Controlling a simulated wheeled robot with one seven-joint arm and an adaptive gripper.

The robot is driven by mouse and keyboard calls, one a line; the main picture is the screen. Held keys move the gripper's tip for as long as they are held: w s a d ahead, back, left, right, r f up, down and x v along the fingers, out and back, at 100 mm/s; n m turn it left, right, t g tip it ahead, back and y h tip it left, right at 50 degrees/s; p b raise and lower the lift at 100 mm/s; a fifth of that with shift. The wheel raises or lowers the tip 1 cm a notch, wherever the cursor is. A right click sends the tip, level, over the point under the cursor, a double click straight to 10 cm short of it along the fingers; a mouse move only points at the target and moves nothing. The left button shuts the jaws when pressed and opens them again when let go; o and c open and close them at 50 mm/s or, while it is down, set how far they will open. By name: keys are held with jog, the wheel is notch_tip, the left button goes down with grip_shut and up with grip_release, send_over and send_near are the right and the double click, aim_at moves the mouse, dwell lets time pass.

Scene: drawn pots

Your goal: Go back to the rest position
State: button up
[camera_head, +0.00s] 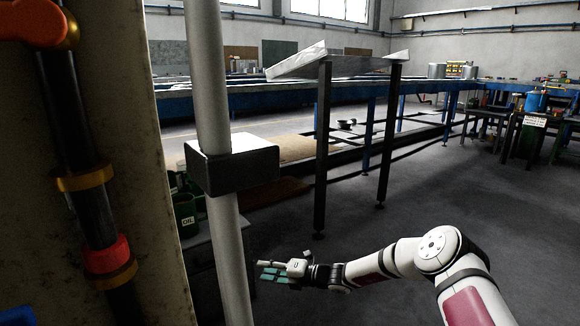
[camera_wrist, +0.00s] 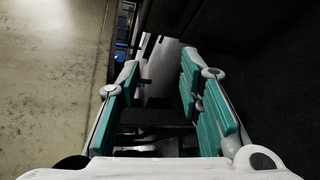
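My gripper (camera_head: 268,271) shows in the head view at the lower middle, at the end of my arm stretched to the left. In the wrist view my gripper (camera_wrist: 158,80) has its two teal-padded fingers well apart, with nothing held between them. It is open and empty. In the head view it is in the air, just right of a grey vertical post (camera_head: 232,265).
A dark box (camera_head: 235,168) sits on the post. A wall panel (camera_head: 130,130) with a dark pipe (camera_head: 88,190) and red fittings fills the left. A tilted panel (camera_head: 330,66) on dark legs stands behind. Green cans (camera_head: 184,215) stand left of the post. Floor (camera_head: 430,200) at right is clear.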

jog(key=s+a+r+n+g+h, duration=0.1)
jog(key=s+r+n+g, duration=0.2)
jog(key=s+r+n, duration=0.3)
jog(key=s+r+n+g, duration=0.2)
jog(key=s+r+n, duration=0.2)
jog(key=r+n, duration=0.4)
jog(key=s+d+r+n+g+h, duration=0.2)
jog(key=s+d+r+n+h, duration=0.25)
jog(key=s+r+n, duration=0.5)
jog(key=s+d+r+n+h, duration=0.2)
jog(key=s+d+r+n, duration=0.15)
jog(key=s, duration=0.35)
jog(key=s+d+r+n+h, duration=0.2)
jog(key=s+d, duration=0.3)
jog(key=s, duration=0.2)
jog(key=s+d+r+n+h, duration=0.1)
jog(key=s+d+r+n, duration=0.2)
jog(key=s, duration=0.4)
jog(key=s+d+n+t+h+p, duration=0.1)
jog(key=s+d+n+h, duration=0.15)
jog(key=s+d, duration=0.5)
jog(key=s+d+n+h+p, duration=0.1)
jog(key=s+d+n, duration=0.25)
jog(key=s, duration=0.65)
notch_tip(320, 180, up, 40)
jog(key=t+p, duration=0.4)
jog(key=p, duration=3.3)
jog(key=shift+d+f, duration=0.15)
jog(key=shift+f, duration=0.1)
